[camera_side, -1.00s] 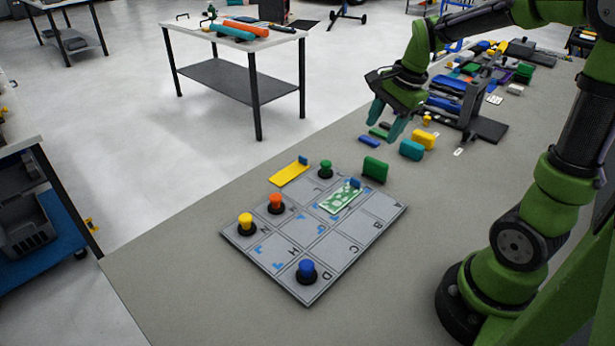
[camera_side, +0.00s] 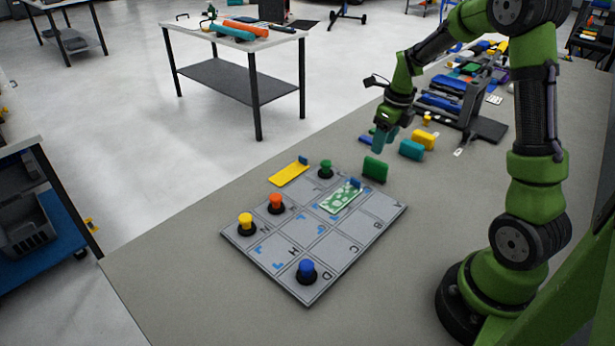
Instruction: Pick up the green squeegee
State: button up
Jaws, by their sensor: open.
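The green squeegee (camera_side: 375,168) looks like a small upright block. It stands on the grey table just past the far right edge of the grey lettered board (camera_side: 325,243). My gripper (camera_side: 384,142) points down with teal fingers, open and empty. The exact height and depth gap cannot be told from this one view.
A teal block (camera_side: 411,150) and a yellow block (camera_side: 423,140) stand right of the squeegee. A blue piece (camera_side: 366,139) lies behind, partly near my fingers. The board holds coloured knobs and a green patterned sheet (camera_side: 340,199). A cluttered rack (camera_side: 458,105) stands farther back.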

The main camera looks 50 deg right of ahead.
aim_at(377, 161)
jog(key=f, duration=0.4)
jog(key=shift+w+f, duration=0.15)
jog(key=shift+w, duration=0.15)
jog(key=f, duration=0.5)
jog(key=shift+w+a+f, duration=0.1)
jog(key=shift+w+a, duration=0.15)
jog(key=shift+a, duration=0.1)
grip_shut()
